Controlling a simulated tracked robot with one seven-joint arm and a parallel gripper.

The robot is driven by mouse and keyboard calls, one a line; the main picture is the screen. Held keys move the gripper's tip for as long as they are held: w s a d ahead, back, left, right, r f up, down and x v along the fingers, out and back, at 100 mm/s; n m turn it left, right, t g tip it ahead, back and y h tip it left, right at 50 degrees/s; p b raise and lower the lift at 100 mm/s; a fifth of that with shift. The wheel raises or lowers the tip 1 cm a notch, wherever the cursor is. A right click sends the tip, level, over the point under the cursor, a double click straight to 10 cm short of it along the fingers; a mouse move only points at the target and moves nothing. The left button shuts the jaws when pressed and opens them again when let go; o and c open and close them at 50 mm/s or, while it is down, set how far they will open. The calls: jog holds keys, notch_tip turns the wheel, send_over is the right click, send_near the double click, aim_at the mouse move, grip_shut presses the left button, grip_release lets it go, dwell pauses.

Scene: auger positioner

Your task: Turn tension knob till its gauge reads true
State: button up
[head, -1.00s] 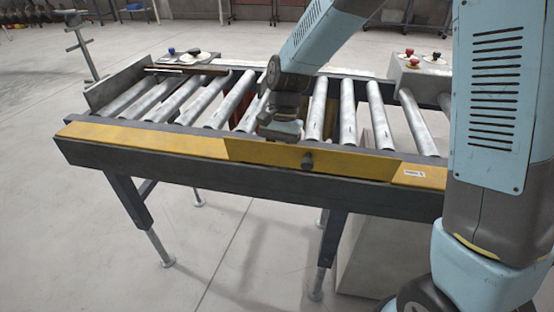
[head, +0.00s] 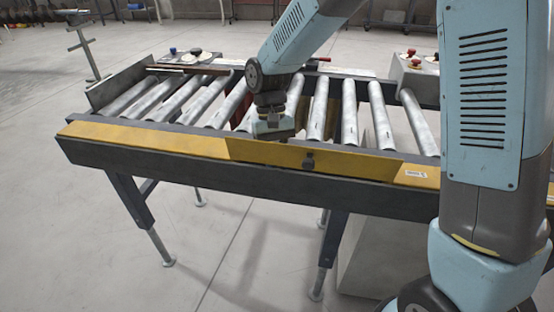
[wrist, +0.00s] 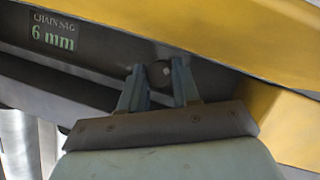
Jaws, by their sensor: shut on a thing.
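In the wrist view, a small dark round knob (wrist: 158,71) sits in a grey recess under a yellow cover. My gripper (wrist: 160,84) has one finger on each side of the knob and is shut on it. A dark gauge plate (wrist: 52,37) to the upper left reads "CHAIN SAG 6 mm" in pale letters. In the head view, my gripper (head: 274,134) is low over the rollers, just behind the yellow front rail. Its fingertips, the held knob and the gauge are hidden there.
The roller conveyor (head: 190,170) stands on grey legs. The floor in front is clear.

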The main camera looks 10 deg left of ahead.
dwell(0.3)
jog(key=o, duration=1)
jog(key=shift+o, duration=0.2)
